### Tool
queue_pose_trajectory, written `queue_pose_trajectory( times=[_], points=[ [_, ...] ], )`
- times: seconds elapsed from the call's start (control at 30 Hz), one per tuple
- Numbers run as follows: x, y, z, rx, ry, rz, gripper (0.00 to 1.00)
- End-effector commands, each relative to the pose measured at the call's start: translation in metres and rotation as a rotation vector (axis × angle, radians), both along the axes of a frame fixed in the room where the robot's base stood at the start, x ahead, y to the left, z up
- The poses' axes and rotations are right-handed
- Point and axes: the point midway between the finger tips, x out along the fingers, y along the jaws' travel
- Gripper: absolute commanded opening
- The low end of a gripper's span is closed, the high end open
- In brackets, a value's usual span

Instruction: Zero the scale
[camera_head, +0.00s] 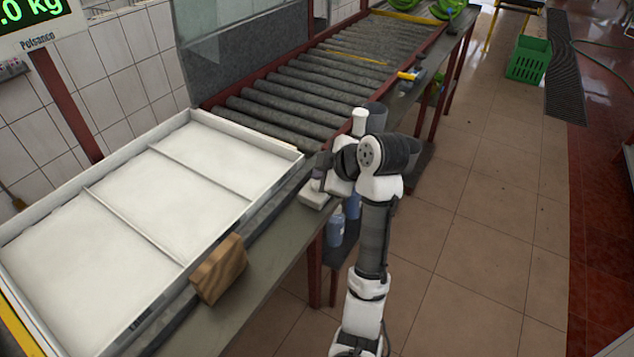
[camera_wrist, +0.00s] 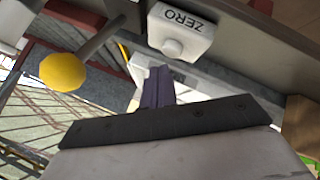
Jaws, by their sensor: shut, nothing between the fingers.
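The scale has a wide white tray platform (camera_head: 165,190) with low rims and thin dividers, and it looks empty. Its display (camera_head: 35,15) at the top left shows green digits ending in ".0 kg"; the rest is cut off. What looks like the same box (camera_head: 314,196) sits on the bench edge in the head view. My gripper (camera_wrist: 156,74) is shut and empty, its dark fingers just below the button in the wrist picture. I cannot tell whether they touch it.
A wooden block (camera_head: 219,268) stands at the tray's front edge. A roller conveyor (camera_head: 320,85) runs behind, with a yellow-handled tool (camera_head: 410,75) on its side ledge. A yellow ball on a rod (camera_wrist: 62,71) is left of the fingers.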

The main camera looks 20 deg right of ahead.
Motion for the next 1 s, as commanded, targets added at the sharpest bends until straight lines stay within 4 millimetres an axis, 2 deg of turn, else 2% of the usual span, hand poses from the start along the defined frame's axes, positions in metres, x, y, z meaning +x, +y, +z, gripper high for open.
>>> queue_pose_trajectory(
  times=[0.17, 0.6, 1.0],
  points=[
    [0.0, 0.0, 0.008, -0.001, -0.001, 0.0, 0.0],
    [0.0, 0.0, 0.051, 0.0, -0.001, -0.001, 0.0],
    [0.0, 0.0, 0.05, 0.0, -0.001, -0.001, 0.0]
  ],
)
